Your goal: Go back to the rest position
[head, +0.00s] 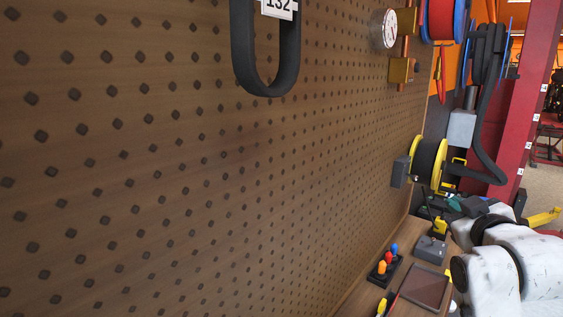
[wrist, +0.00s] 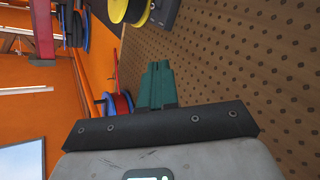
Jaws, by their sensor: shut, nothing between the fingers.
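My gripper shows in the wrist view with its teal fingers (wrist: 158,68) together and nothing between them. In the head view, my gripper (head: 454,203) is at the right, in front of the lower pegboard and above the bench, partly hidden among nearby items. My white arm reaches in from the right edge behind it. The fingers are too small in the head view to judge their spacing.
A brown pegboard (head: 190,150) fills the left, with a black loop hanging on it. A yellow-rimmed reel (head: 429,160) hangs close to my gripper. The bench below holds a small rack (head: 384,272), a grey box (head: 431,249) and a tablet-like panel (head: 425,287). A red post (head: 532,90) stands right.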

